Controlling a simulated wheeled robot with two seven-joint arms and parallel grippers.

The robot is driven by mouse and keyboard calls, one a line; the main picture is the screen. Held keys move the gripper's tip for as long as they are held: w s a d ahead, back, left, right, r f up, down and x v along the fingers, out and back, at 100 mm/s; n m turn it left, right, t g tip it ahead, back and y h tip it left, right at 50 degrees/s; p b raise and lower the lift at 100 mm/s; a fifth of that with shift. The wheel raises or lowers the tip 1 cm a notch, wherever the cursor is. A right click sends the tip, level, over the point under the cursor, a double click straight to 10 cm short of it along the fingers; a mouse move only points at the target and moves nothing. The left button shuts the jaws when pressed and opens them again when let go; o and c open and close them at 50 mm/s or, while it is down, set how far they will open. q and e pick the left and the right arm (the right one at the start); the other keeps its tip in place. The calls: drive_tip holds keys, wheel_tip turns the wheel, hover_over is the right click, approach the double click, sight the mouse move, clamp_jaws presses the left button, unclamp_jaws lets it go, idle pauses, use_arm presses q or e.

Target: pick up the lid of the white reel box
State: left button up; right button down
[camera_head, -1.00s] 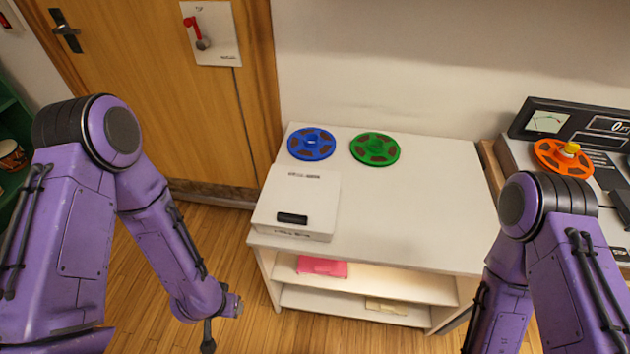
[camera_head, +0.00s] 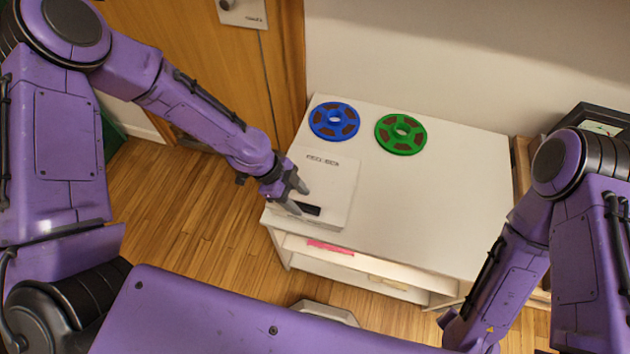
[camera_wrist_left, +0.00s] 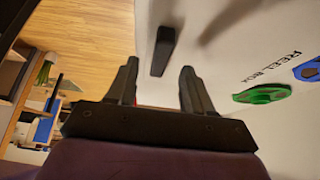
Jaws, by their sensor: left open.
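The white reel box (camera_head: 335,177) lies flat on the left front part of the white table, its lid on top. A black bar handle (camera_head: 310,209) sits on the lid near its front edge; it also shows in the left wrist view (camera_wrist_left: 163,50). My left gripper (camera_head: 297,195) is over the front left of the lid, close to the handle. Its two fingers (camera_wrist_left: 158,85) are apart and nothing is between them; the handle lies ahead of the fingertips. My right arm (camera_head: 510,270) comes in at the right; its gripper is out of the picture.
A blue reel (camera_head: 334,121) and a green reel (camera_head: 401,134) lie behind the box on the white table (camera_head: 430,205). The table's middle and right are clear. A pink item (camera_head: 330,247) is on the shelf below. A wooden door (camera_head: 200,70) stands at the left.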

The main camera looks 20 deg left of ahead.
use_arm(q)
drive_tip(key=x, duration=0.2)
drive_tip(key=shift+d+f, duration=0.15)
drive_tip(key=shift+f, duration=0.15)
clamp_jaws()
drive_tip(key=shift+r, duration=0.1)
